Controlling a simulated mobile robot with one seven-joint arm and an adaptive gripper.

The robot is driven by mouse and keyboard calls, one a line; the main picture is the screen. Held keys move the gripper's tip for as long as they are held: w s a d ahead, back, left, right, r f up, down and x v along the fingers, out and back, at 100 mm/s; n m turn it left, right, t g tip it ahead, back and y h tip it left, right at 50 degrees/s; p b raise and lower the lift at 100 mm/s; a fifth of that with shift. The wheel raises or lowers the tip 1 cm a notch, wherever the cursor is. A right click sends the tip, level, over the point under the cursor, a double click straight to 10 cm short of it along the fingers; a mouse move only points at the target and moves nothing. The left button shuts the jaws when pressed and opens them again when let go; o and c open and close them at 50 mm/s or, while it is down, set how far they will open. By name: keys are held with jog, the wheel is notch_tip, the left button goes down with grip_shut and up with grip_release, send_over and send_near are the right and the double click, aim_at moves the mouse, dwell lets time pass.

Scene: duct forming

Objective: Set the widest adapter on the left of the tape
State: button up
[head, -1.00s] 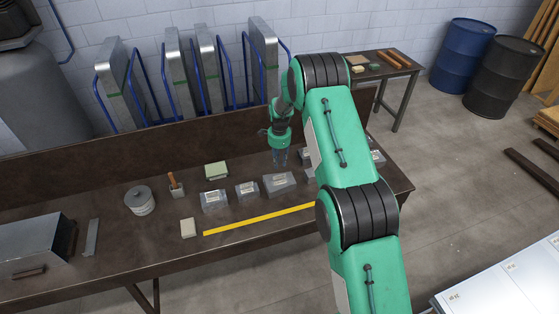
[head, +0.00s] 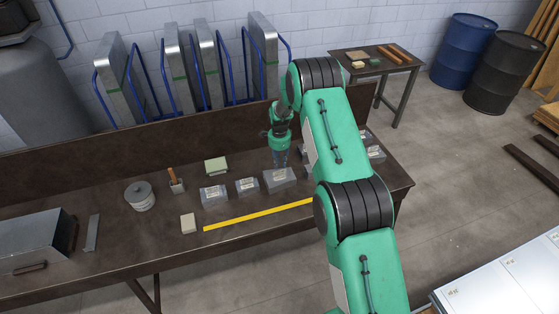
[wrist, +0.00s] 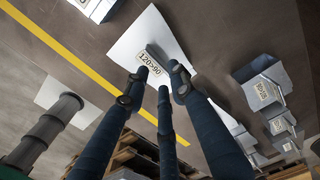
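Several grey sheet-metal adapters with pale labels stand on the brown bench; in the head view I see the left one (head: 213,195), a smaller one (head: 246,185) and a third one (head: 281,181). Others are partly hidden behind my arm. A straight yellow tape (head: 258,214) lies in front of them. My gripper (head: 280,164) points down just over the third adapter. In the wrist view my gripper (wrist: 157,83) has its fingers spread around the top of that adapter (wrist: 150,42), whose label seems to read 120>90. Firm contact is not visible.
A pale block (head: 188,224) sits near the tape's left end. A metal box (head: 30,247) is at left. Bare bench lies left of the tape.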

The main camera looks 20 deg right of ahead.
jog(key=shift+f+b, duration=1.55)
jog(key=shift+f, duration=1.55)
grip_shut()
jog(key=shift+r, duration=0.1)
jog(key=shift+r+p, duration=1.1)
jog(key=shift+r, duration=3.3)
